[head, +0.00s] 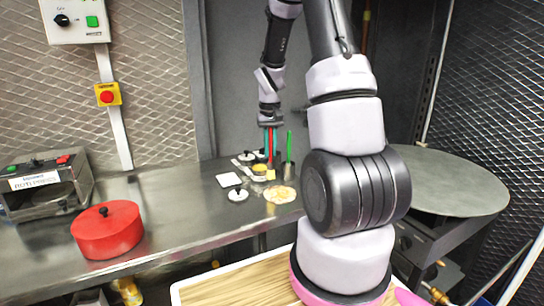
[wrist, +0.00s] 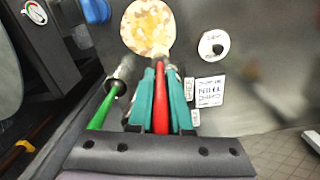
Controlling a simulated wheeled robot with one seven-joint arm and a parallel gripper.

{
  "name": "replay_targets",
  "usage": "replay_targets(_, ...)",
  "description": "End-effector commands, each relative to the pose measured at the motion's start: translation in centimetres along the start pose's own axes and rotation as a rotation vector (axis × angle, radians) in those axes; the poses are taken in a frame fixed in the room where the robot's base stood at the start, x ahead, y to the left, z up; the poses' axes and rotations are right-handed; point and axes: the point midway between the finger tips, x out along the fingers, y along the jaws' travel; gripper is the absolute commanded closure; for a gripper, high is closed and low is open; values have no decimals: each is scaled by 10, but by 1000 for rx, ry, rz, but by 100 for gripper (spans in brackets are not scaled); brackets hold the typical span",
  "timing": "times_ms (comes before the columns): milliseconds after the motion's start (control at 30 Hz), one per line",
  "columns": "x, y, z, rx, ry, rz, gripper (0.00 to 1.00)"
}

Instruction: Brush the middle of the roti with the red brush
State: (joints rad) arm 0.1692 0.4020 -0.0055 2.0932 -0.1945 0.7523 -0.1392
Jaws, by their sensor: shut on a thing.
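My gripper (head: 270,146) has teal fingers and is shut on the red brush (head: 271,143). In the wrist view the red brush (wrist: 161,105) stands between the teal fingers (wrist: 161,92), its far end overlapping the near edge of the roti (wrist: 147,24). In the head view the roti (head: 281,195), pale with brown spots, lies flat on the steel counter, in front of and below the gripper. The brush's lower end is hard to make out there, and I cannot tell whether it touches anything.
A green brush (head: 290,143) stands upright in a holder (head: 288,169) close to the right of my gripper. A white card (head: 229,180) and a knobbed lid (head: 238,195) lie left of the roti. A red pot (head: 107,232) stands farther left, with bare counter between.

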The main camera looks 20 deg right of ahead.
Motion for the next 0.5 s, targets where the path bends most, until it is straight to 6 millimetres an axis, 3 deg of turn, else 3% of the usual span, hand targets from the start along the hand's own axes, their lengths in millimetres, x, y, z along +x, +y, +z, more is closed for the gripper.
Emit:
replay_targets(300, -27, -6, 1, 2, 2, 0, 100)
replay_targets(500, -30, -6, 2, 2, 1, 0, 100)
